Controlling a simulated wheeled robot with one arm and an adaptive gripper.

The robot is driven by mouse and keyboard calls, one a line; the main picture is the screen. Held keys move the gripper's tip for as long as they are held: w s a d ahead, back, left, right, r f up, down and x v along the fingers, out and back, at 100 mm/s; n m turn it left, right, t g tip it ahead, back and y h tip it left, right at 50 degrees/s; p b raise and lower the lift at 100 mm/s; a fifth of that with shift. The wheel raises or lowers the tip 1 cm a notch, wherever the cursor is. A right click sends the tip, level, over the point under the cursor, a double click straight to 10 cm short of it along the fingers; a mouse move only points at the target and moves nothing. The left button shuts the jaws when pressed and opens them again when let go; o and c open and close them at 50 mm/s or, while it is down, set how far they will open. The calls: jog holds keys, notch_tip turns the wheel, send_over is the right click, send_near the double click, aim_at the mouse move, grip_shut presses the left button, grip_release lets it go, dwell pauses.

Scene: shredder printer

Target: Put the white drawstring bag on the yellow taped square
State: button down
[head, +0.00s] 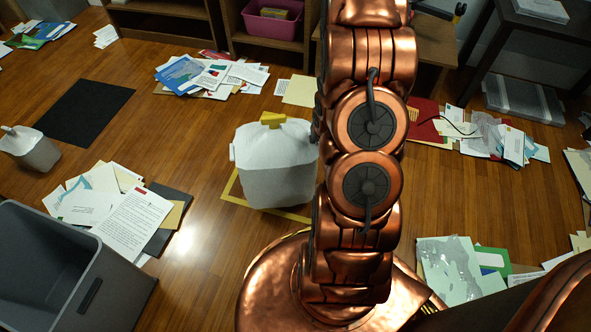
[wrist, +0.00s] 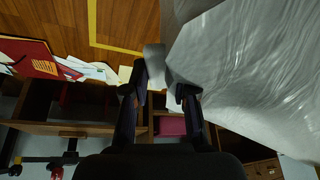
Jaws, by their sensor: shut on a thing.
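The white drawstring bag (head: 275,170) stands upright over the yellow taped square (head: 232,188) in the head view, hiding much of it. In the wrist view the bag (wrist: 250,75) fills the right side, and a tape corner (wrist: 92,25) shows at the top. My gripper (wrist: 164,84) is shut on a pale part of the bag. In the head view my arm hides the gripper.
A similar whitish bag (head: 32,150) stands at the far left by a black mat (head: 85,112). A grey bin (head: 65,270) is at the lower left. Paper piles (head: 210,75) lie around, with shelves (head: 265,45) behind. Bare floor lies left of the square.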

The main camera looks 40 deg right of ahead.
jog(key=w+d+f+b, duration=0.2)
jog(key=w+d+b, duration=0.1)
jog(key=d, duration=0.4)
jog(key=w+d+f+b, duration=0.2)
jog(key=w+d+b, duration=0.1)
jog(key=w+d, duration=0.2)
jog(key=shift+d, duration=1.25)
jog(key=shift+f+b, duration=1.15)
jog(key=shift+f, duration=0.7)
jog(key=c, duration=0.9)
grip_release()
